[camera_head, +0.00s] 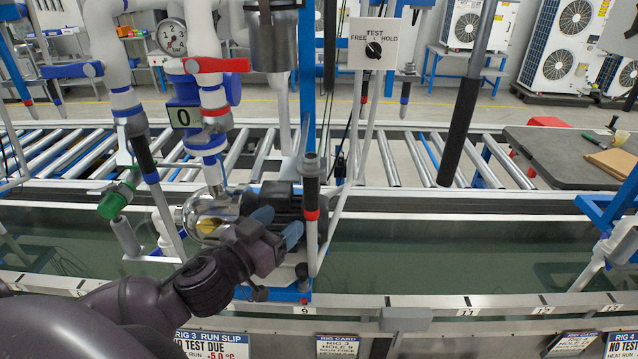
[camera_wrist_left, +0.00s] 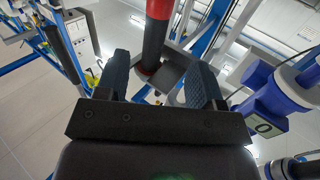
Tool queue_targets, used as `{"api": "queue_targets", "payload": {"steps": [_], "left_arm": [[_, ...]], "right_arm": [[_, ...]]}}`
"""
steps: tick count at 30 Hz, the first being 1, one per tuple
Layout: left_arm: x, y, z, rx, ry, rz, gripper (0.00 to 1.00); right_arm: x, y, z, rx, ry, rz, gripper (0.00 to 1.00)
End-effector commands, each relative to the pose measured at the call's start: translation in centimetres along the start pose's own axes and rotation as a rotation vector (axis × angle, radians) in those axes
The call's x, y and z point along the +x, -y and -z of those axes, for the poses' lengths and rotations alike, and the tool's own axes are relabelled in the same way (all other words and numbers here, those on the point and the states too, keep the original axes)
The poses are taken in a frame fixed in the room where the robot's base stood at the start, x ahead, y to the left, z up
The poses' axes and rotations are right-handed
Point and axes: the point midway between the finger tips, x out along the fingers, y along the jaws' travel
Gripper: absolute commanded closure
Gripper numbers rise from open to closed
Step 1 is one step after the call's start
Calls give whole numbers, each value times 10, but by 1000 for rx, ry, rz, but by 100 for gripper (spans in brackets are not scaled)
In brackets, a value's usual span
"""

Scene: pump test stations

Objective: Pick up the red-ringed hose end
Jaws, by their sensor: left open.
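The red-ringed hose end (camera_head: 312,190) hangs upright in front of the pump, black above a red ring, with a paler length below. My left gripper (camera_head: 278,225) is just left of it in the head view, its blue-grey fingers pointing toward it. In the left wrist view the hose end (camera_wrist_left: 155,38) stands between the two spread fingers of the left gripper (camera_wrist_left: 165,80), red at the top of the picture. The fingers are open, and a gap shows on each side of the hose. My right gripper is not in view.
A blue-ringed hose end (camera_head: 145,155) hangs to the left, near a green fitting (camera_head: 116,197). A red valve handle (camera_head: 217,65) and a gauge (camera_head: 172,37) are above. A black-sleeved bar (camera_head: 460,130) hangs right of the rig.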

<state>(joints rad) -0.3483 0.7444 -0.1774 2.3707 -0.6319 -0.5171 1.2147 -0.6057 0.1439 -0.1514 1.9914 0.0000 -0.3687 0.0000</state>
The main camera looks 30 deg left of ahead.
Motion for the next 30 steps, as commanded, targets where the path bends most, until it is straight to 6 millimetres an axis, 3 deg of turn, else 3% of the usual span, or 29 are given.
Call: {"api": "queue_targets", "payload": {"steps": [12, 22, 30], "left_arm": [[45, 0, 1, -2, -2, -1, 38], [60, -1, 0, -3, 0, -1, 38], [90, -5, 1, -1, -2, -1, 38]], "right_arm": [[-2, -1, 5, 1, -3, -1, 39], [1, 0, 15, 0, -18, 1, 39], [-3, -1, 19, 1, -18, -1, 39]]}}
